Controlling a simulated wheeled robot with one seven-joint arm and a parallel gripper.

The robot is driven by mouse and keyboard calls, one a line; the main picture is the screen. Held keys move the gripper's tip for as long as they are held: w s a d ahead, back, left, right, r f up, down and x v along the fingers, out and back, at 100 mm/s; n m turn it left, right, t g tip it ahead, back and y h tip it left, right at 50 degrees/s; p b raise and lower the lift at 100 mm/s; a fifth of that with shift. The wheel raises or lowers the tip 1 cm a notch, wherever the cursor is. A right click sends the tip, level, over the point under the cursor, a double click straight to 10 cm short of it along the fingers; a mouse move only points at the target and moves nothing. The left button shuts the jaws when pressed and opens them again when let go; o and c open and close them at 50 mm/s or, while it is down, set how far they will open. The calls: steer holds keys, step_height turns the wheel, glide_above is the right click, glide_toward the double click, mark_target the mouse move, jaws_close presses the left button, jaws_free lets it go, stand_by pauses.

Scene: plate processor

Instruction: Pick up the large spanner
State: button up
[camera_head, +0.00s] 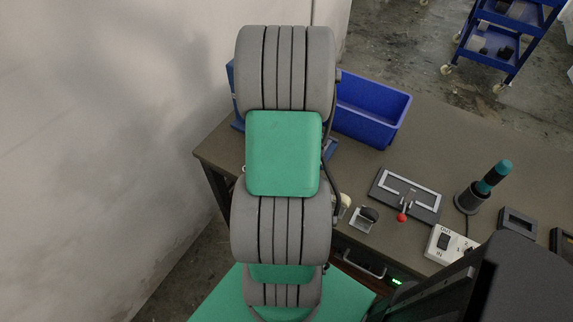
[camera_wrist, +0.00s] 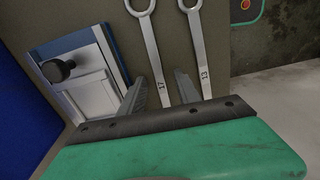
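In the wrist view, the large spanner (camera_wrist: 150,40), a grey ring spanner marked 17, is upright in the picture against a dull brown surface. A smaller spanner (camera_wrist: 199,45) marked 13 is just to its right. My gripper (camera_wrist: 161,76) is open, its two dark ribbed fingers apart at the lower end of the spanners. The large spanner's shank shows between the fingers, but I cannot tell how far in depth it is from them. The lower ends of both spanners are hidden behind my gripper's body. In the head view, my arm hides the gripper and spanners.
A white-and-blue fixture with a black knob (camera_wrist: 58,69) stands left of my gripper. In the head view, a blue bin (camera_head: 368,110) is on the workbench (camera_head: 440,130), with a red-knobbed device (camera_head: 405,195) and a teal-handled tool (camera_head: 486,186) to the right. A wall is at left.

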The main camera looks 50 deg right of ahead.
jaws_close()
stand_by(0.6)
